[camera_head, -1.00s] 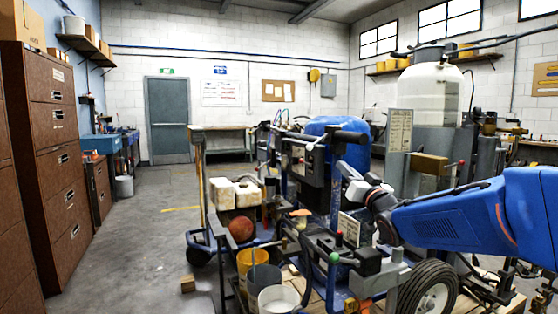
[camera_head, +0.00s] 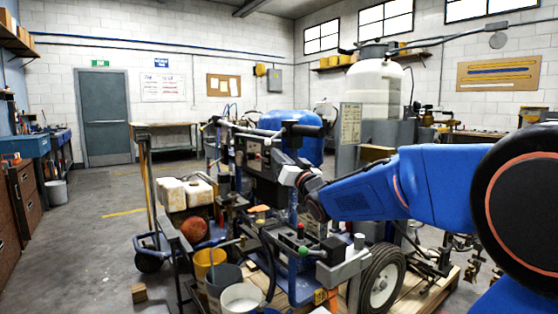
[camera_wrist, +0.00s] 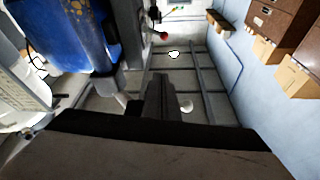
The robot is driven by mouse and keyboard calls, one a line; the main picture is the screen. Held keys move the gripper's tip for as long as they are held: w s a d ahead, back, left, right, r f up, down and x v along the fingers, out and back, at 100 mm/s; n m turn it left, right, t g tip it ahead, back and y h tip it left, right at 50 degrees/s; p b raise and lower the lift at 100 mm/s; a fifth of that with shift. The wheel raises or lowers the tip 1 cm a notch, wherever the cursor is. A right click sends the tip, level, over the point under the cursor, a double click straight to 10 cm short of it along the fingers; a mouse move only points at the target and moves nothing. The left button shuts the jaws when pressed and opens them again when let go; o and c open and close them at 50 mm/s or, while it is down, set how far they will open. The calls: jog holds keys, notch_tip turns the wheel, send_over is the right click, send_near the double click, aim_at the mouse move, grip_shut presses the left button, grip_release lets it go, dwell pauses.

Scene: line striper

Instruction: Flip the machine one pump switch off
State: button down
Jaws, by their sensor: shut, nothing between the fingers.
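A line striper with a dark control panel (camera_head: 256,156) stands in the middle of the head view, with a blue tank (camera_head: 290,124) behind it. I cannot make out the pump switch or any machine number. My blue arm reaches in from the right, and my gripper (camera_head: 290,176) is at the panel's lower right in the picture; I cannot tell whether it touches. In the wrist view my gripper (camera_wrist: 158,92) is shut and empty, pointing past a blue rounded body (camera_wrist: 68,38) and a rod with a red knob (camera_wrist: 163,35).
A second striper frame with a wheel (camera_head: 382,280) stands on a wooden pallet (camera_head: 430,285) below my arm. Buckets, including a white bucket (camera_head: 241,298), and a cart with white jugs (camera_head: 185,193) stand in front. A large white tank (camera_head: 365,90) is behind.

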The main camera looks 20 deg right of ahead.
aim_at(262, 158)
jog(key=w+a, duration=0.1)
jog(key=w, duration=0.1)
jog(key=w+a, duration=0.1)
jog(key=w, duration=0.2)
jog(key=w+f, duration=0.1)
jog(key=w, duration=0.2)
jog(key=shift+a+f, duration=0.1)
jog(key=shift+a, duration=0.3)
